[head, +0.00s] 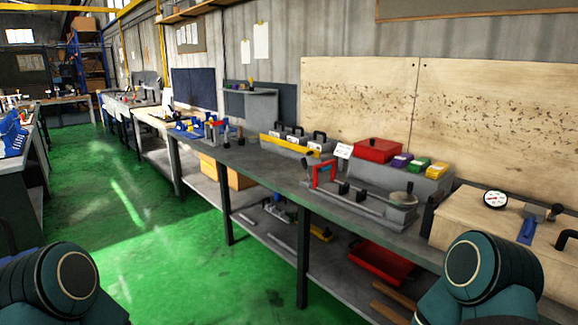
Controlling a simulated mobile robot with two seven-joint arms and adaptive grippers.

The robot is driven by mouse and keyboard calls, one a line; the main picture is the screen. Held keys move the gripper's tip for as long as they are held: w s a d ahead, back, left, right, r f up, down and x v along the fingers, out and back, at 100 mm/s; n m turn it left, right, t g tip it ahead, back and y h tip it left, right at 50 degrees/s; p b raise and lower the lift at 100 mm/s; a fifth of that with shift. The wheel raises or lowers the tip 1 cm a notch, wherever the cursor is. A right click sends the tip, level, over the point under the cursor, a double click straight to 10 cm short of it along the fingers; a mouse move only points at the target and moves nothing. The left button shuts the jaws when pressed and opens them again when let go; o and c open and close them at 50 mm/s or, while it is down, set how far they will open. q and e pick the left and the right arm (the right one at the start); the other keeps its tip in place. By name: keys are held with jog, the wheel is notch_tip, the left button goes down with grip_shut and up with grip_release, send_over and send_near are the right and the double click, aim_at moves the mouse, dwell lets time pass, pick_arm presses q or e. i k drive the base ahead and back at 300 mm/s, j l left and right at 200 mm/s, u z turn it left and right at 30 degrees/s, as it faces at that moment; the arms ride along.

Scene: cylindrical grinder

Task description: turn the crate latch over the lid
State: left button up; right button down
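A light wooden crate (480,208) with a flat lid stands at the right end of the grey workbench. A round white dial gauge (495,199) shows at the lid's far side. A small blue piece (527,231) and a grey block with a reddish knob (543,212) are on or by the lid; I cannot tell which part is the latch. A black handle (567,238) is at the right picture edge. My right arm hides the crate's lower front. Only rounded dark teal links of my two arms show at the bottom corners; neither gripper is in view.
A grey fixture with a red bracket (324,173) stands on the bench (262,162) left of the crate. Behind it are a red box (377,150) and small coloured boxes. A red tray (381,263) is on the lower shelf. The green floor (150,220) at left is clear.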

aim_at(438, 195)
jog(key=z, duration=1.6)
jog(key=i+j, duration=0.1)
jog(key=i, duration=0.1)
